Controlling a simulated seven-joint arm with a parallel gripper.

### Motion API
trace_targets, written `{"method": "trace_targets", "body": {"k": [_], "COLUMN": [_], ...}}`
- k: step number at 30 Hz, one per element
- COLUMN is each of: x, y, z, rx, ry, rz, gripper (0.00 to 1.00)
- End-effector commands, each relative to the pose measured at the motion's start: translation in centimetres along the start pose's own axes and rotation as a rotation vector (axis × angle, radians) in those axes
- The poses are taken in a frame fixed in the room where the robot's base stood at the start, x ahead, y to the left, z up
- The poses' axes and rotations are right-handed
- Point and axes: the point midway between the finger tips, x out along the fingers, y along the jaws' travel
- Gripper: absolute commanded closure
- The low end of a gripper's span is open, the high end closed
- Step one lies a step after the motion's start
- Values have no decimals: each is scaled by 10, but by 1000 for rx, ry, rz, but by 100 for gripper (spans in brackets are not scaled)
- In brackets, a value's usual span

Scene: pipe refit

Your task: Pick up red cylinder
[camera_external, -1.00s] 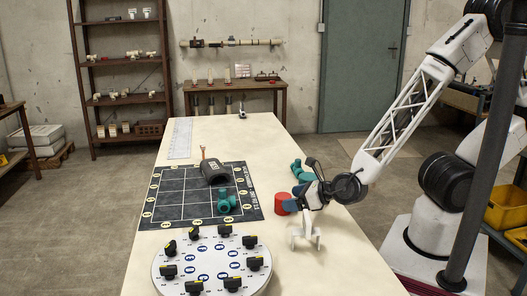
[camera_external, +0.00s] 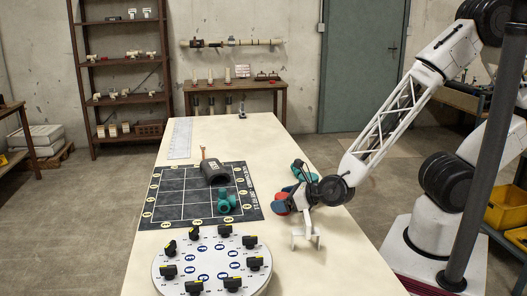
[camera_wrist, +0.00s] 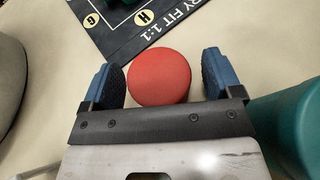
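The red cylinder (camera_wrist: 159,77) shows as a round red top in the wrist view, between the two blue fingers of my gripper (camera_wrist: 163,80). My gripper is open. In the external view the cylinder (camera_external: 281,207) stands on the table right of the black mat, and my gripper (camera_external: 288,198) partly hides it. I cannot tell from these views how far down the fingers reach along it.
A teal fitting (camera_external: 299,170) lies just behind my gripper; a large teal part (camera_wrist: 296,125) is close to the right finger. The black grid mat (camera_external: 175,196) holds another teal fitting (camera_external: 227,202) and a black mug-like part (camera_external: 214,172). A round dial plate (camera_external: 212,264) sits at the front.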

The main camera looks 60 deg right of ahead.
Motion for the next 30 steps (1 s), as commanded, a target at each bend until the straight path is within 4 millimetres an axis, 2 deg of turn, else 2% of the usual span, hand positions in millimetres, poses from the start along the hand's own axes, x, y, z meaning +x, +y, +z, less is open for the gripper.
{"method": "trace_targets", "body": {"k": [1, 2, 14, 23, 30], "x": [0, 0, 0, 0, -6], "y": [0, 0, 0, 0, 0], "z": [0, 0, 0, 2, 16], "rx": [0, 0, 0, 1, 2], "ry": [0, 0, 0, -2, -3], "rz": [0, 0, 0, 0, 0], "gripper": [23, 28, 89, 89, 89]}}
